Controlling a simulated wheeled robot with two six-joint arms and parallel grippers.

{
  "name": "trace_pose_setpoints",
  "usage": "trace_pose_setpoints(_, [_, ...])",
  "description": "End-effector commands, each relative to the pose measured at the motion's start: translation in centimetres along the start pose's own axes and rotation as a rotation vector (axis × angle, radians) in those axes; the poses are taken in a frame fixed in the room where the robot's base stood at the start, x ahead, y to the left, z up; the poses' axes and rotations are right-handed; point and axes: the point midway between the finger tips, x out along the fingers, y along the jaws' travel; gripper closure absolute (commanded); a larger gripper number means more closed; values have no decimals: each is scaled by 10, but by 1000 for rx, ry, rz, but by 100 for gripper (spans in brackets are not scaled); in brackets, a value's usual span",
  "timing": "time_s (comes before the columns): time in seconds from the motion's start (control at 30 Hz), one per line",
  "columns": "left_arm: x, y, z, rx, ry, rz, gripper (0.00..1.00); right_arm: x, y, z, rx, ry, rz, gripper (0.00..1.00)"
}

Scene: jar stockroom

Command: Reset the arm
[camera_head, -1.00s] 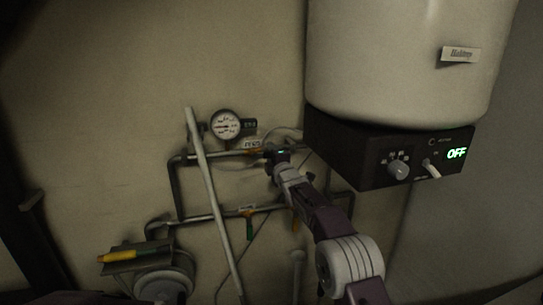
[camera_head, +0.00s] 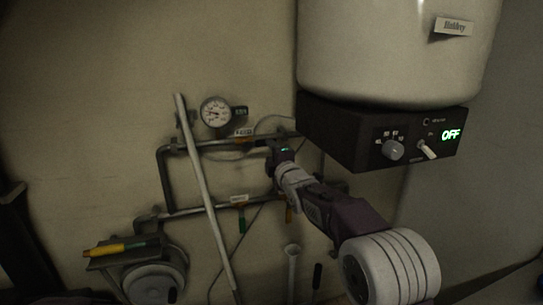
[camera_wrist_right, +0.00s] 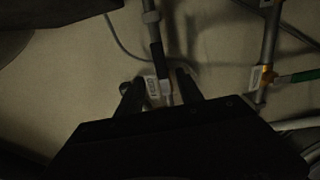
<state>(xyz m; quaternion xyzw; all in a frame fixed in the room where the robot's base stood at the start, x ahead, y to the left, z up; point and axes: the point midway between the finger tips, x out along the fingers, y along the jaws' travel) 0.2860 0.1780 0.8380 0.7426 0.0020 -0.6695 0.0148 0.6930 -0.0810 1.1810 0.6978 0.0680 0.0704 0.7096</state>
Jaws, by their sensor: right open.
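My right arm reaches in from the lower right of the head view. Its gripper (camera_head: 284,150) is in front of the upper pipe (camera_head: 226,144), below and left of the boiler's control box. In the right wrist view its two dark fingers (camera_wrist_right: 158,85) are apart. A dark lever-like piece (camera_wrist_right: 157,58) on a pipe and a small white label (camera_wrist_right: 152,84) show between or behind the fingers. I cannot tell whether the fingers touch them. My left gripper is in neither view.
A white boiler (camera_head: 395,50) with a black control box (camera_head: 340,136) reading OFF hangs above right. A pressure gauge (camera_head: 215,112) and a slanted grey rod (camera_head: 205,185) are left of the gripper. A green-handled valve (camera_head: 241,220) sits on the lower pipe (camera_head: 190,211).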

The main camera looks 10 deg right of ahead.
Motion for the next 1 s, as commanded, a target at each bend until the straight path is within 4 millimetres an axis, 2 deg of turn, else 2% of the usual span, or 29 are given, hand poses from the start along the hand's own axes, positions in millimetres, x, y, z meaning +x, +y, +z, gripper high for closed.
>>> trace_pose_setpoints(0.1, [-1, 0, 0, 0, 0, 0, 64, 0, -1, 0, 5, -1, -5, 56])
trace_pose_setpoints(0.17, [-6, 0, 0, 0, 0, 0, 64, -4, -8, 3, 45, -9, -43, 56])
trace_pose_setpoints(0.27, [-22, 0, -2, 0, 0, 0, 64, -31, -47, 16, 249, -65, -220, 56])
trace_pose_setpoints(0.37, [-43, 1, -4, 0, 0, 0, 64, -90, -111, 29, 564, -215, -475, 56])
trace_pose_setpoints(0.4, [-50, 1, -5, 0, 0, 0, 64, -120, -135, 32, 687, -296, -569, 56])
trace_pose_setpoints(0.47, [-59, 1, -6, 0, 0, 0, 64, -167, -167, 34, 857, -432, -691, 56])
trace_pose_setpoints(0.5, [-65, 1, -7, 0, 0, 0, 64, -201, -185, 34, 961, -531, -764, 56])
trace_pose_setpoints(0.57, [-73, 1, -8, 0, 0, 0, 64, -251, -207, 32, 1098, -688, -856, 56])
trace_pose_setpoints(0.6, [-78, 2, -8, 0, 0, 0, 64, -283, -218, 30, 1176, -791, -903, 56])
trace_pose_setpoints(0.7, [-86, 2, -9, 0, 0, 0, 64, -351, -237, 22, 1318, -1023, -986, 56])
trace_pose_setpoints(0.8, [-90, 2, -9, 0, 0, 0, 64, -396, -246, 16, 1396, -1188, -1025, 56])
trace_pose_setpoints(0.83, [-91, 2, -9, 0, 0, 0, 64, -404, -247, 14, 1410, -1220, -1030, 56])
trace_pose_setpoints(0.9, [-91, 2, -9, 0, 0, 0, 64, -416, -250, 12, 1430, -1269, -1038, 56])
trace_pose_setpoints(1.0, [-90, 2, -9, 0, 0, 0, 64, -421, -252, 11, 1437, -1286, -1040, 56])
